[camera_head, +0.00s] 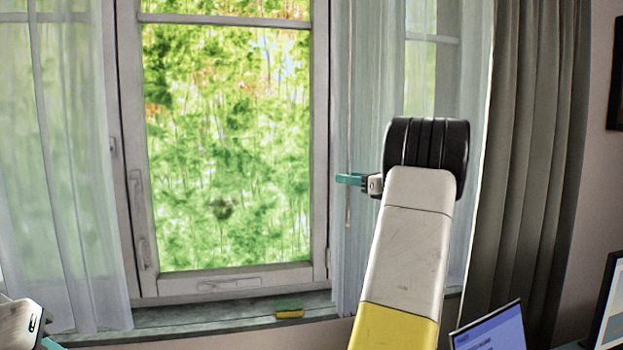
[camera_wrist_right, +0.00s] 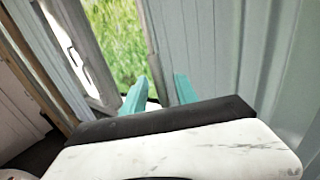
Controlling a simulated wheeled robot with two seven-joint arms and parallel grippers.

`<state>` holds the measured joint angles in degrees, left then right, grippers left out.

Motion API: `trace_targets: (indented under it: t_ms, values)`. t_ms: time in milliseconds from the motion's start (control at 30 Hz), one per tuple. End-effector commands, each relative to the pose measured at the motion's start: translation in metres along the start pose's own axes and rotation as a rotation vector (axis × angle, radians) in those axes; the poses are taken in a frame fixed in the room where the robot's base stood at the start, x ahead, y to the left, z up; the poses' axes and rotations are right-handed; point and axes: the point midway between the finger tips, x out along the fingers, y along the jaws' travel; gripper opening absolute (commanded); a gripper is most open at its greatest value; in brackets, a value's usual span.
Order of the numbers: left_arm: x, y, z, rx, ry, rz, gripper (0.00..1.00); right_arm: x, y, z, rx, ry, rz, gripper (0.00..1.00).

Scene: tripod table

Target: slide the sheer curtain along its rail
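The sheer curtain hangs in two pale, see-through panels. The right panel (camera_head: 366,85) hangs at the right of the window, and the left panel (camera_head: 70,190) at its left. My right gripper (camera_head: 350,180) is at the inner edge of the right panel, its teal fingertips pointing left. In the right wrist view, my right gripper (camera_wrist_right: 160,94) has its two teal fingers apart; the pale curtain (camera_wrist_right: 205,45) is at its right. I cannot tell whether fabric lies between the fingers. My left gripper (camera_head: 50,343) barely shows at the lower left corner. The rail is out of view.
The window (camera_head: 230,150) has a grey frame with handles. A small yellow and green sponge-like block (camera_head: 290,312) lies on the sill (camera_head: 200,322). A thick grey drape (camera_head: 525,160) hangs at the right. Screens (camera_head: 490,328) stand at the lower right.

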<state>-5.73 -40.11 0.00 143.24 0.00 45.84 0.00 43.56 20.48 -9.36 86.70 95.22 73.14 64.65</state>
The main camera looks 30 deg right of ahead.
Motion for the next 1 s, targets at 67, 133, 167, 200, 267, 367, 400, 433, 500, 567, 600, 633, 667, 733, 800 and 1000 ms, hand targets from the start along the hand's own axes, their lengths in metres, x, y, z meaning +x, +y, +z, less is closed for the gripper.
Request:
trace_targets:
  t_ms: [67,133,167,200,267,367,400,433,500,567,600,633,667,733,800,1000]
  values:
    - [0.000,0.000,0.000,0.000,0.000,0.000,0.35,-0.015,-0.001,0.000,0.001,0.000,-0.003,0.35]
    - [0.000,0.000,0.000,0.000,0.000,0.000,0.35,-0.026,-0.001,0.000,0.000,0.000,-0.004,0.35]
    - [0.000,0.000,0.000,0.000,0.000,0.000,0.35,-0.030,-0.001,0.000,0.000,0.000,-0.003,0.35]
    - [0.000,0.000,0.000,0.000,0.000,0.000,0.35,-0.034,-0.001,0.000,0.000,0.000,-0.002,0.35]
    - [0.000,0.000,0.000,0.000,0.000,0.000,0.35,-0.039,-0.001,0.000,0.000,0.000,-0.003,0.35]
    - [0.000,0.000,0.000,0.000,0.000,0.000,0.35,-0.043,0.000,0.000,0.001,0.000,-0.001,0.35]
    - [0.000,0.000,0.000,0.000,0.000,0.000,0.35,-0.043,0.000,0.000,0.001,0.000,-0.001,0.35]
    - [0.000,0.000,0.000,0.000,0.000,0.000,0.35,-0.043,0.000,0.000,0.001,0.000,0.000,0.35]
    - [0.000,0.000,0.000,0.000,0.000,0.000,0.35,-0.043,0.000,0.000,0.001,0.000,0.000,0.35]
    - [0.000,0.000,0.000,0.000,0.000,0.000,0.35,-0.043,0.000,0.000,0.001,0.000,0.000,0.35]
    - [0.000,0.000,0.000,0.000,0.000,0.000,0.35,-0.043,0.000,0.000,0.001,0.000,0.000,0.35]
    - [0.000,0.000,0.000,0.000,0.000,0.000,0.35,-0.043,0.000,0.000,0.001,0.000,0.000,0.35]
    - [0.000,0.000,0.000,0.000,0.000,0.000,0.35,-0.043,0.000,0.000,0.001,0.000,0.000,0.35]
    - [0.000,0.000,0.000,0.000,0.000,0.000,0.35,-0.043,0.000,0.000,0.001,0.000,-0.001,0.35]
    - [0.000,0.000,0.000,0.000,0.000,0.000,0.35,-0.043,0.000,0.000,0.001,0.000,-0.001,0.35]
    - [0.000,0.000,0.000,0.000,0.000,0.000,0.35,-0.043,0.000,0.000,0.001,0.000,-0.001,0.35]
